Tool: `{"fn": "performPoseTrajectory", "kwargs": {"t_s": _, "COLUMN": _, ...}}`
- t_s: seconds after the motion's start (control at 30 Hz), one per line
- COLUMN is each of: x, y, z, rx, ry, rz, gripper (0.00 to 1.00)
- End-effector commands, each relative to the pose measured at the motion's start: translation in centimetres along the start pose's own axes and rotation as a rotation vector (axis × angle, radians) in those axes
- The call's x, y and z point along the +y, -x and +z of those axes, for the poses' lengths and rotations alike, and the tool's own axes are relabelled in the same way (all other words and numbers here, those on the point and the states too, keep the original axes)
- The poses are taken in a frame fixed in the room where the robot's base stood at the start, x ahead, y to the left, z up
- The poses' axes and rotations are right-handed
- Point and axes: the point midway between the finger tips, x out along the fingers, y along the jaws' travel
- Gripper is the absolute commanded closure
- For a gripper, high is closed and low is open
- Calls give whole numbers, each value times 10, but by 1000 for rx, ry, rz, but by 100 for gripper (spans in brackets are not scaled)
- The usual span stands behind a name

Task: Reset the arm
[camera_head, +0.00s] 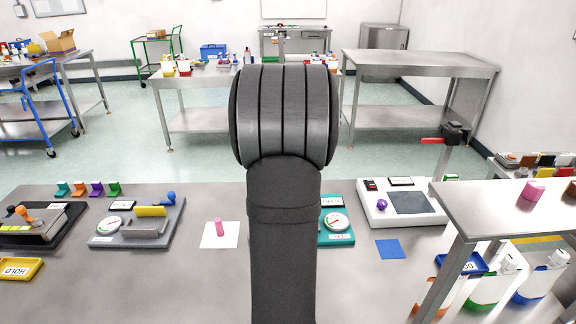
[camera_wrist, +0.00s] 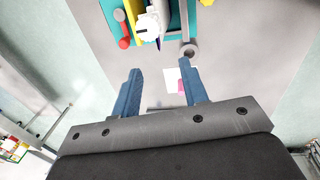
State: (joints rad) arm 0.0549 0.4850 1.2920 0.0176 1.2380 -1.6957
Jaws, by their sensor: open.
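My gripper (camera_wrist: 162,72) shows in the wrist view with its two blue fingers spread apart and nothing between them. It hangs over the grey bench, with the fingertips pointing toward a teal fixture (camera_wrist: 112,8). My dark arm stands upright in the middle of the head view; the gripper itself does not show there. The arm hides much of the teal fixture (camera_head: 325,237) on the bench. A pink cylinder (camera_head: 219,227) stands on a white square (camera_head: 208,239) left of the arm. A pink piece (camera_wrist: 181,86) shows beside the right finger in the wrist view.
A grey gauge fixture (camera_head: 100,241) with a yellow bar sits left on the bench (camera_head: 160,290). A white fixture (camera_head: 430,214) and a blue square (camera_head: 390,249) lie to the right. A raised metal shelf (camera_head: 500,206) stands at the right edge. The bench's front left is mostly clear.

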Motion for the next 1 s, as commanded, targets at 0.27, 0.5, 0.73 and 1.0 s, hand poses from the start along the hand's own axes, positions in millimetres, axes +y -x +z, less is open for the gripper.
{"fn": "performPoseTrajectory", "kwargs": {"t_s": 0.27, "x": 0, "y": -6, "z": 0, "rx": 0, "ry": 0, "rz": -1, "gripper": 60}}
{"fn": "performPoseTrajectory", "kwargs": {"t_s": 0.5, "x": 0, "y": -42, "z": 0, "rx": 1, "ry": 0, "rz": -4, "gripper": 60}}
{"fn": "performPoseTrajectory", "kwargs": {"t_s": 0.73, "x": -1, "y": -89, "z": 0, "rx": 1, "ry": 0, "rz": -4, "gripper": 60}}
{"fn": "performPoseTrajectory", "kwargs": {"t_s": 1.0, "x": 3, "y": -108, "z": 0, "rx": -1, "ry": 0, "rz": 5, "gripper": 60}}
